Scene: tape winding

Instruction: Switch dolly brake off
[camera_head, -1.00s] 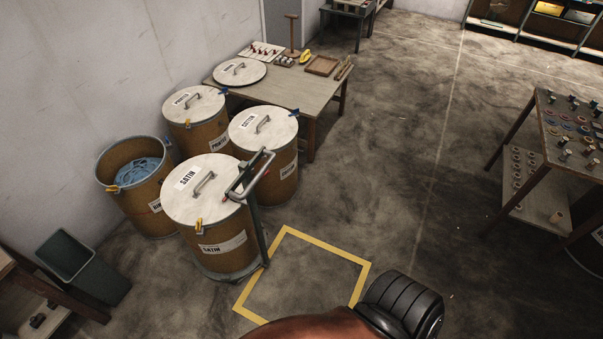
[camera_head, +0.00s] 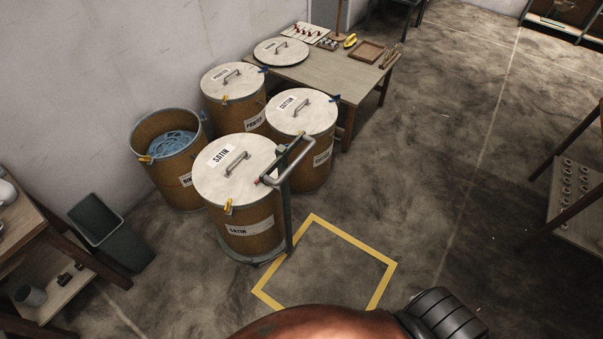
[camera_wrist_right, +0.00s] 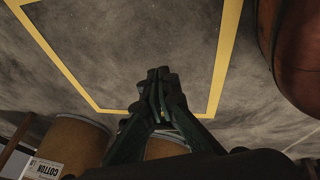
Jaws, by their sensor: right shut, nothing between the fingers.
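The dolly's upright green post (camera_head: 287,205) with its grey bent handle (camera_head: 288,160) stands at the right side of the drum labelled SATIN (camera_head: 238,185) in the head view. The dolly's low base (camera_head: 262,258) shows as a dark rim under that drum. A small red part (camera_head: 258,182) shows at the handle's left end. I cannot make out the brake. My right gripper (camera_wrist_right: 160,76) is shut and empty in the right wrist view, over the floor by the yellow square (camera_head: 339,236). My left gripper is in neither view.
Drums labelled COTTON (camera_head: 302,118) and PRINTED (camera_head: 233,88) stand behind, with an open drum of blue material (camera_head: 170,147) at left. A table (camera_head: 330,72) stands behind them. A grey bin (camera_head: 95,220) is at lower left. The floor right of the square is clear.

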